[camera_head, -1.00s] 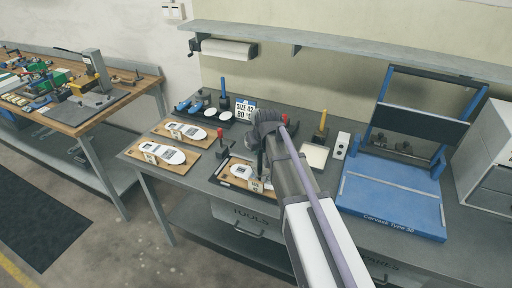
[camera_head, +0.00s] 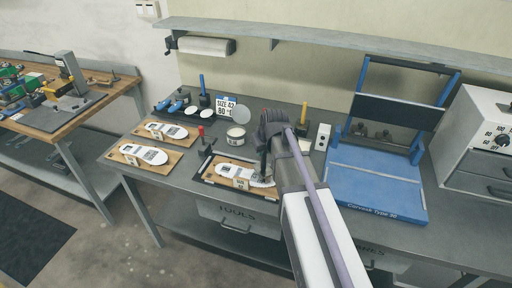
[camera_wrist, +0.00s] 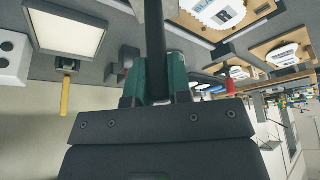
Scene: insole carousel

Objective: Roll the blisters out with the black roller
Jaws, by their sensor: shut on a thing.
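My gripper (camera_head: 268,132) is above the right end of a white insole (camera_head: 236,169) on a wooden board in a dark frame (camera_head: 207,176). In the wrist view its green fingers (camera_wrist: 155,82) are shut on a black upright handle (camera_wrist: 155,40), which I take to be the black roller. In the head view the roller (camera_head: 264,162) hangs down from the gripper to the insole's right part. I cannot tell whether it touches the insole. Its lower end is not clear in either view, and any blisters are too small to make out.
Two more insoles on boards lie to the left (camera_head: 143,154) (camera_head: 166,130). A red-handled clamp (camera_head: 201,132) and a pale can (camera_head: 236,138) stand close by. A yellow-handled tool (camera_head: 304,112) is behind, and a blue press (camera_head: 375,190) stands to the right.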

